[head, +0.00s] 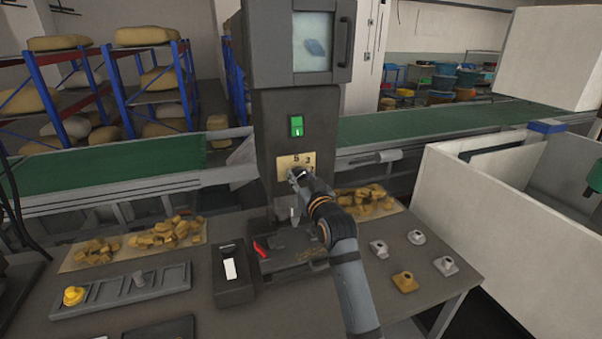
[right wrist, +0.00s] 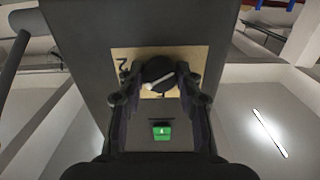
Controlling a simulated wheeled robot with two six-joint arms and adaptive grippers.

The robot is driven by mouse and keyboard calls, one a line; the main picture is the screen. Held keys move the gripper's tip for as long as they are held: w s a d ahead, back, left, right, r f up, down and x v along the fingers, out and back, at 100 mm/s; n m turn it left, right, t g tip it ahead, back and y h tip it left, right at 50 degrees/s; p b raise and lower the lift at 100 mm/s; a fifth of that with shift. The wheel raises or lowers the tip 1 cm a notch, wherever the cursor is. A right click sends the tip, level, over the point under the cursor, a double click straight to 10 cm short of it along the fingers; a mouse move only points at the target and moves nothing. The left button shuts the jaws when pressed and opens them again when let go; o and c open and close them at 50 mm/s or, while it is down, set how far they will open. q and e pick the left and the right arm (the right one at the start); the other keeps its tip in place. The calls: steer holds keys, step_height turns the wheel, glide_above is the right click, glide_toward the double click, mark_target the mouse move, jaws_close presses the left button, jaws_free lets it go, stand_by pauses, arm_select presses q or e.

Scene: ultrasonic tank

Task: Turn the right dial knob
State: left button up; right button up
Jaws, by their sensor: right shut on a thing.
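The black dial knob (right wrist: 158,72) has a pale pointer line and sits on a tan number plate (right wrist: 128,62), which also shows on the front of the dark machine column in the head view (head: 284,160). My right gripper (head: 297,174) reaches up to the plate. In the right wrist view its two fingers (right wrist: 158,85) stand on either side of the knob and are shut on it. In the head view the gripper hides most of the knob. Only one dial shows. My left gripper is not in view.
A green switch (head: 296,126) is above the dial on the column. Below stand a black box with a white label (head: 231,268) and a red-handled part (head: 261,249). Several small metal and brass pieces (head: 405,281) lie at the right. A green conveyor (head: 430,124) runs behind.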

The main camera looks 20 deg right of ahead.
steer(key=m+p, duration=0.2)
steer(key=m, duration=0.3)
steer(key=shift+r+m, duration=0.1)
steer(key=shift+m, duration=0.6)
steer(key=o, duration=1.2)
steer(key=shift+c, duration=0.2)
steer(key=shift+s, duration=0.25)
steer(key=s, duration=1.1)
steer(key=shift+s+d, duration=0.15)
steer(key=shift+s, duration=0.1)
